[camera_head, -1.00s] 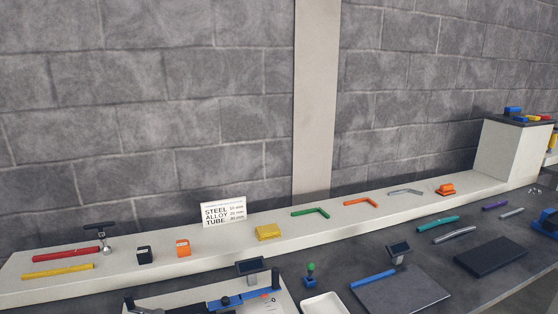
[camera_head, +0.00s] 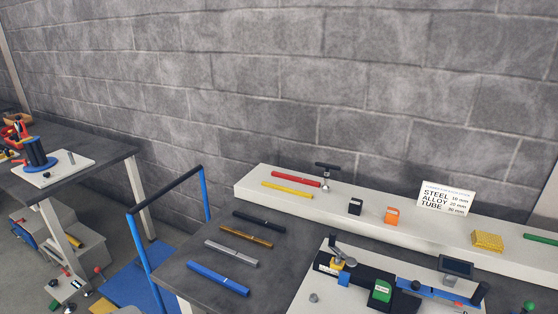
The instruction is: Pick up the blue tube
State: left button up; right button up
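A blue tube (camera_head: 218,278) lies flat on the dark bench top (camera_head: 205,262), near its left front corner. It is the nearest of a row of tubes there, with a grey tube (camera_head: 231,253), a bronze tube (camera_head: 246,235) and a black tube (camera_head: 259,221) behind it. Neither of my grippers shows in the head view.
A white shelf (camera_head: 250,184) along the wall holds a red tube (camera_head: 296,179), a yellow tube (camera_head: 287,190) and a sign (camera_head: 446,198). A clamp fixture (camera_head: 354,271) stands right of the tubes. A blue-framed cart (camera_head: 140,243) and another table (camera_head: 100,160) are at left.

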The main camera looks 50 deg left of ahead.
aim_at(202, 270)
jog(key=u, duration=1.95)
jog(key=l+z, duration=0.1)
jog(key=z, duration=0.75)
jog(key=l+z, duration=0.1)
jog(key=z, duration=0.35)
jog(key=u, duration=1.45)
jog(key=i+l, duration=0.05)
